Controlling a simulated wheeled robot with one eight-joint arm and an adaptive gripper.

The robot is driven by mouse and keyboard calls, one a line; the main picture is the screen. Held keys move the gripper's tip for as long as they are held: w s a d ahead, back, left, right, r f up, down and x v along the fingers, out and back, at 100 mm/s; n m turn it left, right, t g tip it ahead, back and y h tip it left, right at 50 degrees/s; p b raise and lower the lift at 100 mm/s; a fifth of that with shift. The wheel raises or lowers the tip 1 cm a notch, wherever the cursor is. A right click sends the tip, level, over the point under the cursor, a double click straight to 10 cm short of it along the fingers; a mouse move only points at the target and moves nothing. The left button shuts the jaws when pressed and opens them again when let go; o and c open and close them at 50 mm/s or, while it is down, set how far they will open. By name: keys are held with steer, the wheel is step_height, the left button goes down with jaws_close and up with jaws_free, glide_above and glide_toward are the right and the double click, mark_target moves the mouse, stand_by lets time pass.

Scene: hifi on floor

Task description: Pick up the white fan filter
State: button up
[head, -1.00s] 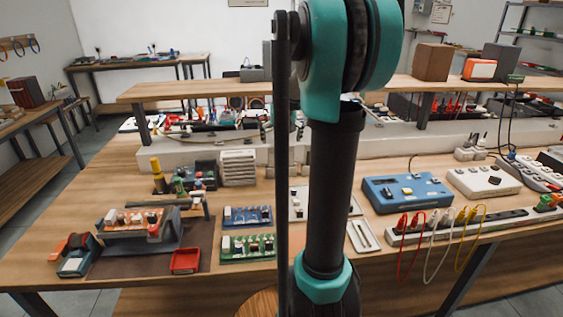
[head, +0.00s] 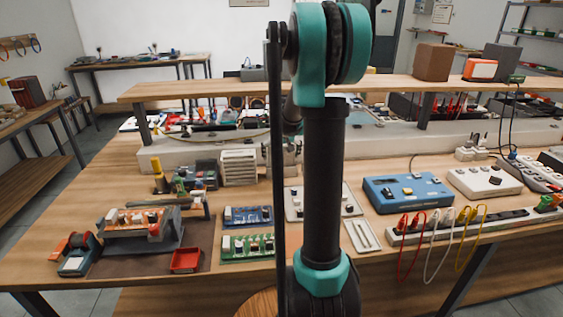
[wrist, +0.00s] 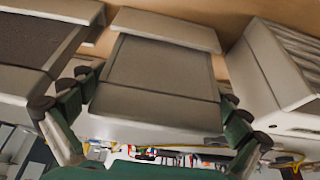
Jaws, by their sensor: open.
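A white louvred box, which looks like the white fan filter (head: 238,167), stands on the workbench left of my arm in the head view. In the wrist view a pale slatted box (wrist: 283,65) at the right edge looks like the same thing, partly cut off. My gripper (wrist: 158,87) is open, with its two fingers spread and empty. Between and beyond the fingers is a pale grey box with a recessed panel (wrist: 160,65). The slatted box lies right of the right finger, apart from it. In the head view my arm hides the gripper.
A raised wooden shelf (head: 210,91) runs above the back of the bench (head: 75,213). A dark green-and-grey device (head: 196,177) stands just left of the louvred box. Blue (head: 247,216) and green (head: 247,246) circuit boards lie in front of it.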

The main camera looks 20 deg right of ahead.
steer(key=shift+c, duration=0.5)
steer(key=c, duration=0.7)
steer(key=shift+o, duration=0.2)
steer(key=shift+r, duration=0.1)
step_height(320, 180, up, 27)
steer(key=shift+f, duration=0.1)
stand_by(0.6)
